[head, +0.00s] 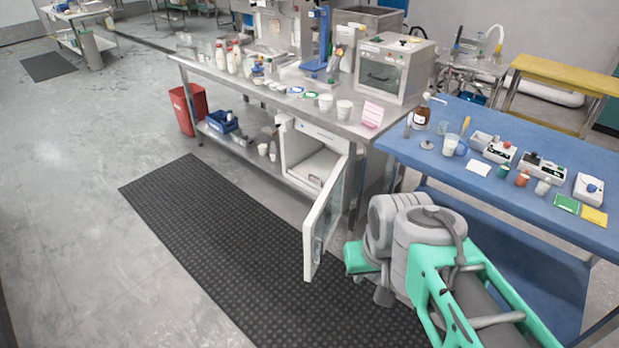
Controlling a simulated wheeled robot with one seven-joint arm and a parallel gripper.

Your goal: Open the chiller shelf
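The chiller (312,132) is a white box under the steel counter. Its door (326,222) is swung wide open toward the front, over the black mat. The inside shows a pale shelf or floor (318,165); which of the two I cannot tell. My grey and green arm comes in from the lower right and ends to the right of the open door, with a gap between them in the picture. My gripper's fingers cannot be made out; the arm's bulky links hide that end.
The steel counter (225,78) carries bottles, cups and a box-shaped oven (392,68). A blue table (520,200) with small devices stands close on the right. A red bin (188,108) is at the left. The black mat (215,225) and grey floor are clear.

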